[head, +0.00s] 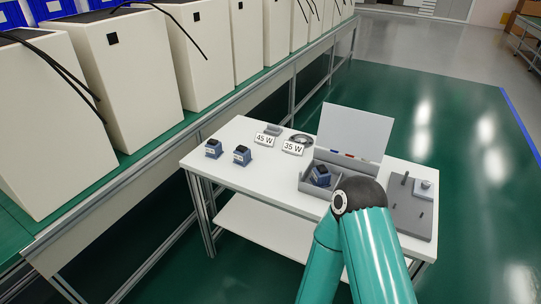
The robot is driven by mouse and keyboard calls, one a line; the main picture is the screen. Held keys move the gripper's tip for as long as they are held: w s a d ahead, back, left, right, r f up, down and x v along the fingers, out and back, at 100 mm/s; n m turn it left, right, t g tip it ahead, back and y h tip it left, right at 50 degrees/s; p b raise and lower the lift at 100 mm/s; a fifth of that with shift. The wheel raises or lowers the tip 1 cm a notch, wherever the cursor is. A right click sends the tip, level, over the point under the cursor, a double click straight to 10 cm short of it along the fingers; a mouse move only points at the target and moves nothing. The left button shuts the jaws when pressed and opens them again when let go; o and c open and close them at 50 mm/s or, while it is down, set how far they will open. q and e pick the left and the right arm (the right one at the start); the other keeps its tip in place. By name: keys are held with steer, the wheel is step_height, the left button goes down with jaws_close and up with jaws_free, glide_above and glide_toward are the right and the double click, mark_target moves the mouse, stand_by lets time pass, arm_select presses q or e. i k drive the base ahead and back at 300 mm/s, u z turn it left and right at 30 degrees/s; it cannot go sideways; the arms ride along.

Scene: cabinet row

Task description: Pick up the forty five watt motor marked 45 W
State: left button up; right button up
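Two small dark-topped blue motors stand on the white table's left part: one motor (213,148) near the left edge and another motor (242,155) just right of it. A third blue motor (320,175) sits tilted in a grey open box. Any markings on the motors are too small to read. A white sign reading 45 W (265,140) stands behind and right of the two left motors. A sign reading 35 W (293,148) stands to its right. Neither gripper shows; only a teal arm of mine is in view, at the lower right.
The white table (230,131) has a lower shelf. The grey box (333,187) has a raised white lid or panel (353,130) behind it. A grey plate with pegs (410,212) lies at the table's right. Cream cabinets (120,75) line the left. Green floor on the right is clear.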

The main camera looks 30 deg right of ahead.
mark_target(242, 154)
steer(key=z, duration=0.15)
steer(key=i, duration=1)
